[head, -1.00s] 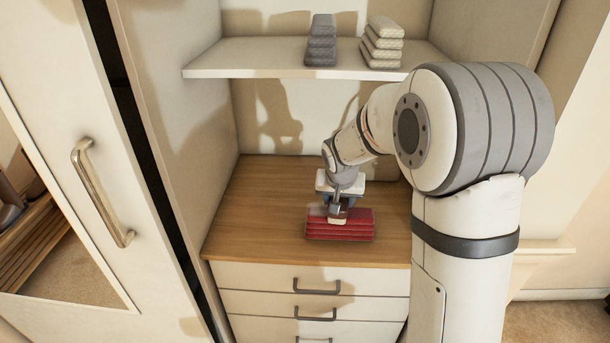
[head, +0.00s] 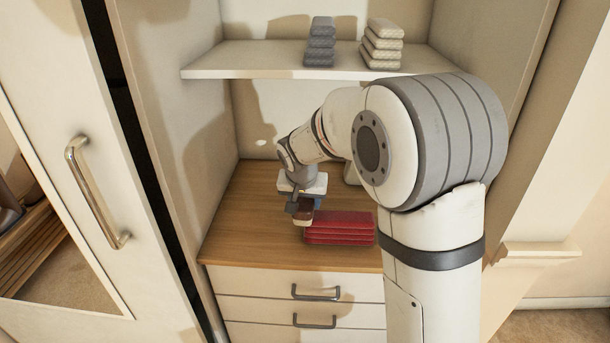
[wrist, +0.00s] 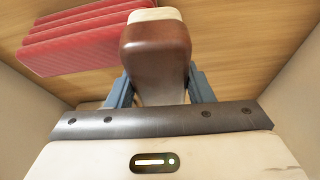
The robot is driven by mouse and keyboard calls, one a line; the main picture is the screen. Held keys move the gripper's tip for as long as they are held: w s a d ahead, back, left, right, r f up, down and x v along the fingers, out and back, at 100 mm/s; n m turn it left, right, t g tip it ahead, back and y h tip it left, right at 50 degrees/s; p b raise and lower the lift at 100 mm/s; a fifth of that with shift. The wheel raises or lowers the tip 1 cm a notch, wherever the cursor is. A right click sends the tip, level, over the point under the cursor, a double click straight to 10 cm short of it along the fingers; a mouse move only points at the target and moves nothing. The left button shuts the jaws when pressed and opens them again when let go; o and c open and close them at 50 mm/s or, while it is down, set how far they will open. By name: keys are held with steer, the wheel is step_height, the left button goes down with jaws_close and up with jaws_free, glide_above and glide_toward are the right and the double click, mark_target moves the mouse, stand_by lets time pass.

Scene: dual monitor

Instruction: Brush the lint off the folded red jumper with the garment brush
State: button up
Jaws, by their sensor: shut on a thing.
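The folded red jumper (head: 340,229) lies on the wooden top of the drawer unit; it also shows at the upper left of the wrist view (wrist: 85,48). My gripper (head: 303,207) is at the jumper's left end in the head view. It is shut on the garment brush (wrist: 156,55), which has a brown back and a pale end. In the head view the brush (head: 302,218) is at the jumper's left edge, partly hidden by the gripper. I cannot tell whether it touches the jumper. No lint can be made out at this size.
The wooden top (head: 235,235) is bare to the left of the jumper. A shelf (head: 245,62) above holds a grey folded stack (head: 320,42) and a cream folded stack (head: 382,45). Cabinet walls close in both sides. A mirrored door with a handle (head: 95,195) stands at left.

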steer(key=shift+d+r+p, duration=0.1)
steer(key=shift+r+p, duration=1.7)
steer(key=shift+r, duration=2.15)
